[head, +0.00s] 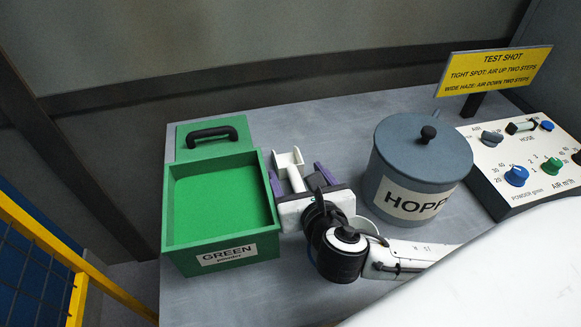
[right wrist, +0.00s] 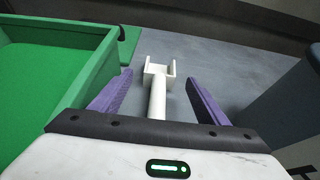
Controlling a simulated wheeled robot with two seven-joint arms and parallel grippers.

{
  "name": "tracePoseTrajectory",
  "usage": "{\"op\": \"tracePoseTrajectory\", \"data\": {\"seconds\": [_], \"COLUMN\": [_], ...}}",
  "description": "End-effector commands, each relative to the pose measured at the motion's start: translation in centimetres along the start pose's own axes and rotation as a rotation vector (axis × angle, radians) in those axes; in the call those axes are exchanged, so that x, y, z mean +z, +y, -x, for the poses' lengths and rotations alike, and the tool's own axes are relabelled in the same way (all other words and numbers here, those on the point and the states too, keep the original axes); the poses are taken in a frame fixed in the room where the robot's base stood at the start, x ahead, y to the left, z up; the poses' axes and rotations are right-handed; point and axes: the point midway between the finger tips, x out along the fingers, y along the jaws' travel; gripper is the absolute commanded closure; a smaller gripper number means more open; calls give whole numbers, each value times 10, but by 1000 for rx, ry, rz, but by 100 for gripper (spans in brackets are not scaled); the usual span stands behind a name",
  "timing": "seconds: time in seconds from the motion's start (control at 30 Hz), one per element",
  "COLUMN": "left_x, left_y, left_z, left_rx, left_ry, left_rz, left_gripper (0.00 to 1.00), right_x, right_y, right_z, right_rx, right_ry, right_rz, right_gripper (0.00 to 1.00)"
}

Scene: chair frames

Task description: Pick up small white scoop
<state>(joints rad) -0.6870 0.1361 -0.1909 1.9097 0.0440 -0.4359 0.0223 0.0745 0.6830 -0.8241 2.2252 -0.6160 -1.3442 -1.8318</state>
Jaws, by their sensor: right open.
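The small white scoop (head: 290,167) lies on the grey table between the green box and the grey hopper. In the right wrist view the scoop (right wrist: 158,85) shows its square cup pointing away and its handle running back toward my gripper. My right gripper (head: 294,178) has its two purple fingers apart, one on each side of the scoop's handle. In the right wrist view the open fingers of the right gripper (right wrist: 157,97) do not touch the scoop. The handle's near end is hidden behind the gripper body. My left gripper is not in view.
The open green box (head: 167,205) labelled GREEN powder stands close to the left of the gripper. Its green lid (head: 183,139) with a black handle lies behind it. The grey hopper (head: 384,165) stands to the right. A control panel (head: 536,148) and yellow sign (head: 495,70) are farther right.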

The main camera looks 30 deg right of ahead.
Motion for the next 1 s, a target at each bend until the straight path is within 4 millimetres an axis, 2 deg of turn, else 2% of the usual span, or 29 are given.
{"op": "tracePoseTrajectory", "data": {"seconds": [0.3, 0.6, 0.67, 0.9, 1.0], "left_x": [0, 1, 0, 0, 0], "left_y": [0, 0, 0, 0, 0], "left_z": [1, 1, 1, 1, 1], "left_rx": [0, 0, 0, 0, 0], "left_ry": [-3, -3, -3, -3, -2], "left_rz": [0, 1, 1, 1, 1], "left_gripper": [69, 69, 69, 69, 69], "right_x": [1, 0, 0, 0, 1], "right_y": [0, 0, 0, 0, 0], "right_z": [-43, -50, -50, -50, -50], "right_rx": [-2, 0, 0, 0, 0], "right_ry": [-2, -1, -1, -1, -3], "right_rz": [-2, -3, -2, -2, -2], "right_gripper": [31, 31, 38, 78, 80]}}
